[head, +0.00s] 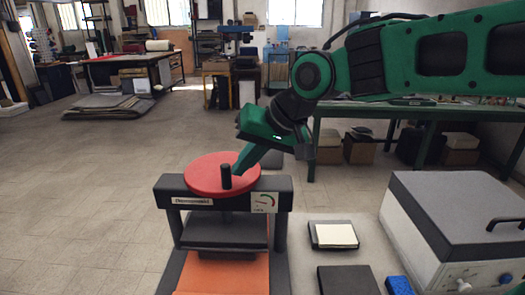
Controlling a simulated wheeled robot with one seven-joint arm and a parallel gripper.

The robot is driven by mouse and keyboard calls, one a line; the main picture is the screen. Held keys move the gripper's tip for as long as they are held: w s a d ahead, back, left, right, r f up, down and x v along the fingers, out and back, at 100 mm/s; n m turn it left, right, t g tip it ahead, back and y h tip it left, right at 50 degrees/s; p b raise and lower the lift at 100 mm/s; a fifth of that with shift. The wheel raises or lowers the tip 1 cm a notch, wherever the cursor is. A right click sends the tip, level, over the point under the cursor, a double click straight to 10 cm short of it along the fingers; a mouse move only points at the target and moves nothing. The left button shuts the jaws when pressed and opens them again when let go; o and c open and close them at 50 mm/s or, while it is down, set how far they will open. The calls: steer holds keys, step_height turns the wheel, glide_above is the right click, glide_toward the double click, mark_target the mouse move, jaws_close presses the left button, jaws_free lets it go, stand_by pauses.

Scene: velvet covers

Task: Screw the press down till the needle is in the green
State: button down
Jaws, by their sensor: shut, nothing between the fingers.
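The press (222,206) is a dark frame standing at the front centre, with a dark platen (222,232) under its top beam.
An orange sheet (222,276) lies below the platen. Right of the press are a pale pad on a dark block (334,235), a dark slab (347,280) and a blue block (399,285). A large grey-lidded machine (458,215) stands at the right. The floor at left is clear.

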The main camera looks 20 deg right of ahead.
steer(key=s+d+r, duration=0.5)
steer(key=d+r, duration=0.2)
steer(key=r, duration=0.1)
steer(key=shift+s+d, duration=0.15)
steer(key=shift+s, duration=0.25)
steer(key=shift+d+f, duration=0.1)
stand_by(0.9)
